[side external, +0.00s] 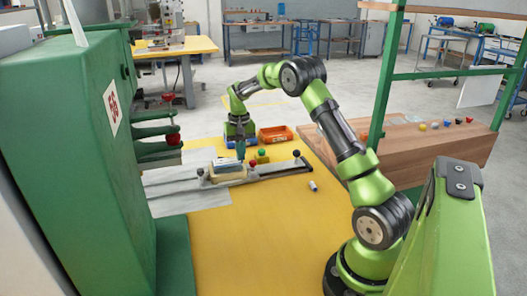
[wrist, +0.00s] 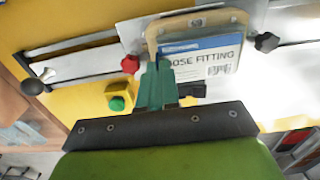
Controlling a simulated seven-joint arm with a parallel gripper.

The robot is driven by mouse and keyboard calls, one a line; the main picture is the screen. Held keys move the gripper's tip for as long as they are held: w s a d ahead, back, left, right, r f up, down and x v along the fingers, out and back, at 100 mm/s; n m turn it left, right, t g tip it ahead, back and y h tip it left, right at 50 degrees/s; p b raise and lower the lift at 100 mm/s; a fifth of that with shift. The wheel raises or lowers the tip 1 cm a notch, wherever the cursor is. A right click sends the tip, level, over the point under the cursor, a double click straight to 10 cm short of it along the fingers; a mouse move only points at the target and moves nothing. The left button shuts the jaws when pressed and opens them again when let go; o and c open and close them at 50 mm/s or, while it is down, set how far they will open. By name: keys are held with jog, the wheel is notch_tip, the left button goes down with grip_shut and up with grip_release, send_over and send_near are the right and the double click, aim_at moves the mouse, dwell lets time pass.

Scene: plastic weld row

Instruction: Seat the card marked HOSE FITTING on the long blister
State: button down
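The card marked HOSE FITTING (wrist: 222,62) is white with a blue header and a barcode. In the wrist view it lies over a tan rounded frame (wrist: 152,36), which sits on the metal slide. My gripper (wrist: 160,72) has its teal fingers close together at the card's left edge, covering the first letter; they appear shut on that edge. In the side view my gripper (side external: 240,155) points down at the tan frame (side external: 231,178). The long blister under the card is hidden, and I cannot tell whether the card touches the frame all round.
An orange bin (side external: 275,134) and a blue bin are behind. The green press (side external: 95,150) stands at left. The yellow table front is mostly clear.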

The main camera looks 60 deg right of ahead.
jog(key=shift+f, duration=0.7)
jog(key=c, duration=1.8)
grip_release()
jog(key=o, duration=0.5)
jog(key=c, duration=0.4)
jog(key=shift+r, duration=3.55)
